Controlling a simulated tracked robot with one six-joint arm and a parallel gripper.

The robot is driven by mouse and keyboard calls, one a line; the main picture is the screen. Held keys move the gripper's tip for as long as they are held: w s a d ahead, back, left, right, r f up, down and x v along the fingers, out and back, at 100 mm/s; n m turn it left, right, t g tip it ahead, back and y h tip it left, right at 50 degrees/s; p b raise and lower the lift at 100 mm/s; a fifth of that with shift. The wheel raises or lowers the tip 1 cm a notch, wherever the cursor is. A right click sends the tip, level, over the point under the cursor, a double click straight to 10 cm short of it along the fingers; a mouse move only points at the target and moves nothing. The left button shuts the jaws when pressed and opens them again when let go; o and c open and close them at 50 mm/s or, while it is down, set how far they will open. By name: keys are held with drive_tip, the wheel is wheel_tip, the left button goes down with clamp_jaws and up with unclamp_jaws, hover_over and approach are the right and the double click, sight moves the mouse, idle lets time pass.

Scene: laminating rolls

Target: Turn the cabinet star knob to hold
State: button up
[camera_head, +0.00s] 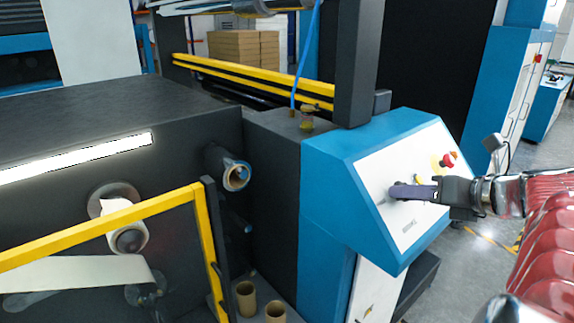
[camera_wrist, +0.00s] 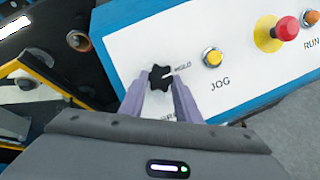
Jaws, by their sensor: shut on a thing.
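The black star knob (camera_wrist: 159,78) is on the white panel (camera_wrist: 240,75) of the blue cabinet (camera_head: 325,165). My gripper (camera_wrist: 160,88) is shut on it, one purple finger on each side. A short white mark on the knob points right, toward a label that appears to read HOLD (camera_wrist: 183,67). Another label below the knob is partly covered by my right finger. In the head view my gripper (camera_head: 392,192) reaches the panel from the right and its fingers hide the knob.
Right of the knob are a yellow JOG button (camera_wrist: 213,57), a red mushroom button (camera_wrist: 286,29) on a yellow base and an orange RUN button (camera_wrist: 312,18). A yellow guard rail (camera_head: 150,207) stands at the left. Grey floor lies right of the cabinet.

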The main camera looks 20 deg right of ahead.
drive_tip(key=shift+f, duration=0.1)
drive_tip(key=o, duration=1.1)
drive_tip(key=v, duration=1.3)
drive_tip(key=shift+s, duration=0.35)
